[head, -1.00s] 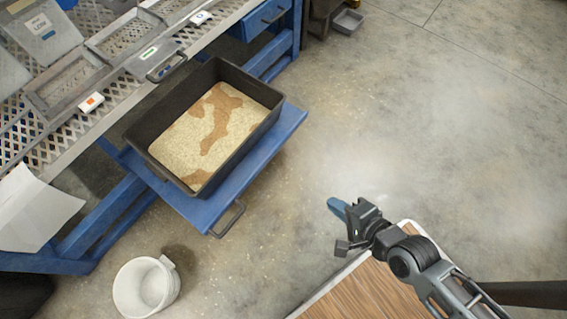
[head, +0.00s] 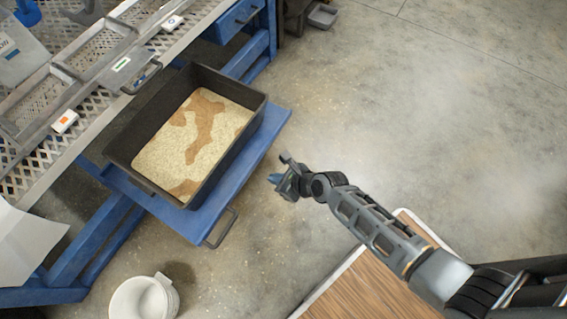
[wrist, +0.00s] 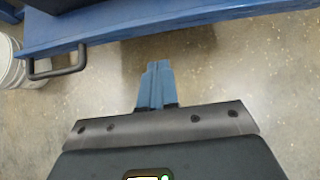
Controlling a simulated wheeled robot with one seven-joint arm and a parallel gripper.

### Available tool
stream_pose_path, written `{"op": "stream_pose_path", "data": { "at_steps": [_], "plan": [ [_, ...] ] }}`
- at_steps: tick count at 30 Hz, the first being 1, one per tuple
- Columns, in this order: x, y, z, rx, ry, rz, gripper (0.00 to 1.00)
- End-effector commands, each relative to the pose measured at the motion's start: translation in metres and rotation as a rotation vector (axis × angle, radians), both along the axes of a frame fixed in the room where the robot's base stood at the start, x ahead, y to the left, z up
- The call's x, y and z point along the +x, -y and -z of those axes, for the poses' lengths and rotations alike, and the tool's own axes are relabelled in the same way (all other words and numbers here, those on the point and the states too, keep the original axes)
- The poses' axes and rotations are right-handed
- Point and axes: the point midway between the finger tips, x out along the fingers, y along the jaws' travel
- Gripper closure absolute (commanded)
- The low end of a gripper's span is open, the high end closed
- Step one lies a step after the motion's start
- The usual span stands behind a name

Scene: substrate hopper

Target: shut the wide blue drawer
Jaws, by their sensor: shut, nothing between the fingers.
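The wide blue drawer (head: 268,140) stands pulled out from under the metal mesh bench. A black tub of pale grainy material with brown patches sits on it, hiding most of its inside. A dark bar handle (head: 222,229) is on its front, toward the lower end. In the wrist view the drawer front (wrist: 190,22) crosses the top, with the handle (wrist: 57,66) at the left. My gripper (head: 275,179) is a short way out from the drawer front, to the right of the handle. Its blue fingers (wrist: 157,82) are shut, empty and apart from the drawer.
The black tub (head: 243,92) fills much of the drawer top. A white bucket (head: 143,298) stands on the floor below the drawer. A wooden-topped surface (head: 372,288) is under my arm. Open concrete floor lies right of the drawer.

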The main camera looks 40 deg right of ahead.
Motion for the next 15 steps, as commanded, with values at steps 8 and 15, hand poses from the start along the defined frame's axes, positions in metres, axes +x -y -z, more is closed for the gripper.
{"op": "stream_pose_path", "data": {
  "at_steps": [8, 15],
  "plan": [
    [0.040, -0.013, 0.029, 0.000, 0.003, -0.001, 1.00],
    [0.060, -0.020, 0.028, -0.001, 0.001, -0.001, 1.00]
  ]
}}
